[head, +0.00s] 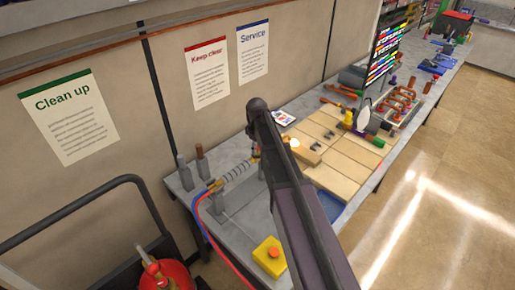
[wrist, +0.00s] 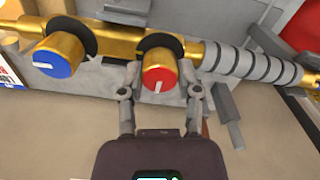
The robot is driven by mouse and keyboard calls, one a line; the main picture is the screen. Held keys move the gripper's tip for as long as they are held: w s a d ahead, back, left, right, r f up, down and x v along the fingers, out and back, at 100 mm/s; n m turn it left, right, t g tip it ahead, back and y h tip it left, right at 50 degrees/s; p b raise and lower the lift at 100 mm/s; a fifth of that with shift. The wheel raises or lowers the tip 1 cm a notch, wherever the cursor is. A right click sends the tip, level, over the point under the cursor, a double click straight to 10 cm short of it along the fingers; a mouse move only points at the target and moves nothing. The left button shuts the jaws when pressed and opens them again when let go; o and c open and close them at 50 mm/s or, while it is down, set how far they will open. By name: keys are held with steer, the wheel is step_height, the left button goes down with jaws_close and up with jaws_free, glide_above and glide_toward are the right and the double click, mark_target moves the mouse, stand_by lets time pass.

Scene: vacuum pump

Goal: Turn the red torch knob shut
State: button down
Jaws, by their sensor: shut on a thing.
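The red torch knob (wrist: 160,79) sits on a brass torch body (wrist: 105,42) in the wrist view, with a white mark on its face. My gripper (wrist: 160,90) has one finger on each side of the knob and is shut on it. A blue knob (wrist: 56,62) with a white mark is on the same torch to the left, apart from my fingers. The ribbed grey part of the torch (wrist: 260,66) runs to the right. In the head view my arm hides the gripper and most of the torch; its hose end (head: 214,185) shows on the bench.
A yellow box with an orange button (head: 270,254) stands at the bench's near edge. Pale boards (head: 335,180) lie right of my arm. Blue and red hoses (head: 200,215) hang from the torch.

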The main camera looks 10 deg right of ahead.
steer(key=shift+a, duration=0.1)
steer(key=m, duration=0.9)
steer(key=shift+a, duration=0.1)
steer(key=m, duration=0.4)
steer(key=shift+m, duration=2.5)
steer(key=shift+c, duration=1.5)
jaws_free()
